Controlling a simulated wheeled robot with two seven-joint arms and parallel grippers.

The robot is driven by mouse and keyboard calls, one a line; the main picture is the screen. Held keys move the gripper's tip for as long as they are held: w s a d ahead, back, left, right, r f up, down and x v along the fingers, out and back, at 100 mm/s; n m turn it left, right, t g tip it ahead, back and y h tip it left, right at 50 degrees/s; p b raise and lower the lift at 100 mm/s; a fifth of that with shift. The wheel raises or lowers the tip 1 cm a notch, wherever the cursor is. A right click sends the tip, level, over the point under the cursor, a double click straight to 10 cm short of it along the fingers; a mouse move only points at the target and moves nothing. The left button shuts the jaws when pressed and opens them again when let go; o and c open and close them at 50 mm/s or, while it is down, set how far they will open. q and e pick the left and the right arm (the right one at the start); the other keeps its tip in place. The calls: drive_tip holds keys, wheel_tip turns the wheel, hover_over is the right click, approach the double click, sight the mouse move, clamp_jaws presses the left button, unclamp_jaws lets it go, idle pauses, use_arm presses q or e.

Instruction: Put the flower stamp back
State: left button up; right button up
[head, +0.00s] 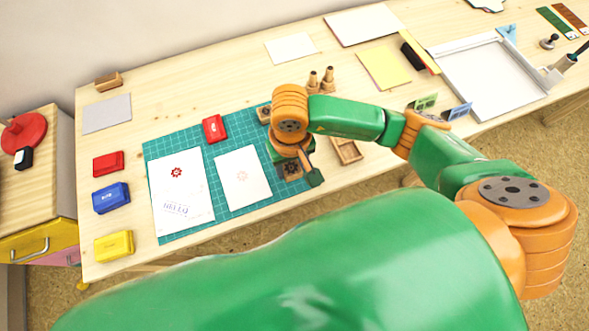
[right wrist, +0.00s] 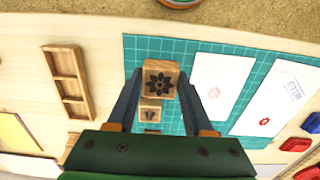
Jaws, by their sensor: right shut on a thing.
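The flower stamp (head: 291,170) is a square wooden block with a dark flower on its top. In the right wrist view the flower stamp (right wrist: 160,79) sits between the two fingers of my right gripper (right wrist: 159,88), which is shut on it. In the head view my right gripper (head: 303,173) is at the right end of the green cutting mat (head: 230,211). Whether the stamp touches the mat is hard to tell. A second wooden block (right wrist: 151,114) with a different dark design stands close by. My left gripper is not in view.
A divided wooden tray (head: 347,151) lies right of the mat. Two sheets with red flower prints, the left (head: 188,195) and right (head: 243,190), lie on the mat. A red inkpad (head: 214,129) is above them. Red, blue and yellow pads line the left.

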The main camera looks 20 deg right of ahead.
sight(294, 171)
drive_tip(key=f, duration=0.1)
drive_tip(key=f+b, duration=0.1)
drive_tip(key=f, duration=0.1)
drive_tip(key=w+f+b, duration=0.1)
drive_tip(key=shift+d+f, duration=0.25)
drive_tip(key=shift+d, duration=0.15)
drive_tip(key=shift+f, duration=0.1)
drive_tip(key=shift+f+b, duration=0.1)
drive_tip(key=shift+b, duration=0.2)
drive_tip(key=o, duration=1.1)
